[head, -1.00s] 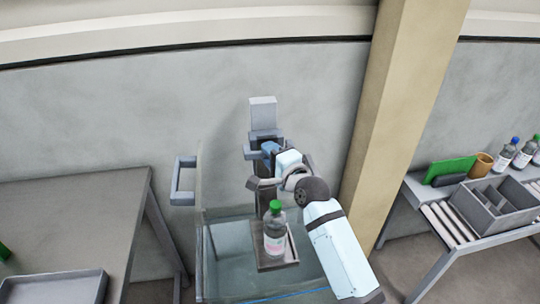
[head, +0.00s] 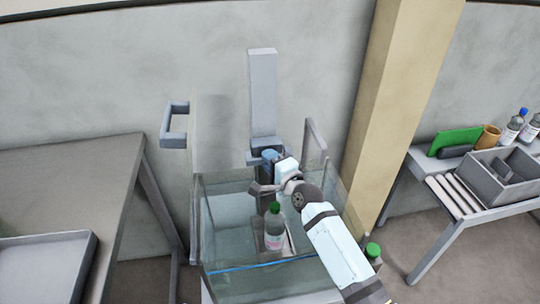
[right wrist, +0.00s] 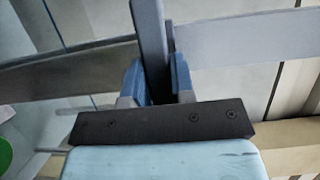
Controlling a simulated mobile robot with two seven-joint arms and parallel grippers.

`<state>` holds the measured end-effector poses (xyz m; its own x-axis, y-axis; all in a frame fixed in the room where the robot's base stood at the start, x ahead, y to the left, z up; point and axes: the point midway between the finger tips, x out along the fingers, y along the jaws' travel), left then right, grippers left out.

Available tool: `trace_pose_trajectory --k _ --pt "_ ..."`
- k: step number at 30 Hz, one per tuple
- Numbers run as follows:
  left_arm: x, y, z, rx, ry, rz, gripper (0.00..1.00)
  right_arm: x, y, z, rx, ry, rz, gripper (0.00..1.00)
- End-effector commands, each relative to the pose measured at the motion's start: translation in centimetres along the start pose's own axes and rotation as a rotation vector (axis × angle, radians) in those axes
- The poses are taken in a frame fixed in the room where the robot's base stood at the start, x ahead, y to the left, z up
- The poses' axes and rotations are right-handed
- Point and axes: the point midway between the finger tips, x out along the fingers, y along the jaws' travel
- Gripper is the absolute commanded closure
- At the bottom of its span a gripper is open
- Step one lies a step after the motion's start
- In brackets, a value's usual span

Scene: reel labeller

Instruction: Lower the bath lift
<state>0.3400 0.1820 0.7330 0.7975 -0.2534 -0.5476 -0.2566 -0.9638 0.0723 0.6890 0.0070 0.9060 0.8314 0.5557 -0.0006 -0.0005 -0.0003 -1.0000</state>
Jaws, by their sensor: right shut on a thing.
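The bath lift is a grey upright column (head: 262,92) with a sliding carriage (head: 265,152) and a small platform that carries a clear bottle (head: 274,232) with a green cap. The bottle stands upright inside the glass tank (head: 222,243), its base near the blue line on the tank's front. My right gripper (head: 268,160) is at the carriage. In the right wrist view, its blue fingers (right wrist: 157,82) are shut on a grey bar (right wrist: 150,40), the lift's handle. My arm hides part of the carriage and the tank's right side. My left gripper is out of view.
A grey table (head: 75,190) with a tray (head: 45,268) stands at left. A tan post (head: 395,100) rises behind my right arm. A side table at right holds a divided grey bin (head: 495,180), a green board (head: 457,141) and bottles. Another green cap (head: 373,249) shows beside my forearm.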

Motion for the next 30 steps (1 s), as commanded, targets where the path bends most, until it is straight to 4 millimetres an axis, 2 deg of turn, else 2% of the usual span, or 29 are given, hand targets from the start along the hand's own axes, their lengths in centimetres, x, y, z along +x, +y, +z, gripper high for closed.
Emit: trace_pose_trajectory --k 1,6,20,21,23,24,30 --pt "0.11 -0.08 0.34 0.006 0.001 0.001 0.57 -0.03 0.77 0.00 -0.001 0.000 0.003 1.00" --pt "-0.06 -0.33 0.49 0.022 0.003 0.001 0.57 -0.02 1.41 0.01 0.000 0.000 0.002 1.00" --pt "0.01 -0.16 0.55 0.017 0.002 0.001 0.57 0.00 1.46 0.01 0.000 0.000 0.001 1.00" --pt "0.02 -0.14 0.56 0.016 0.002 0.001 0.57 0.00 1.45 0.01 0.000 0.000 0.000 0.68" --pt "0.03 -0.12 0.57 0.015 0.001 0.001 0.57 0.00 1.44 0.01 0.000 0.000 0.000 0.54" --pt "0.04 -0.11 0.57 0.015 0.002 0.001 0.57 0.00 1.43 0.01 0.000 0.000 0.000 0.51" --pt "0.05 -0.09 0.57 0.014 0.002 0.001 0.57 0.01 1.40 0.00 0.000 0.000 -0.001 0.51"
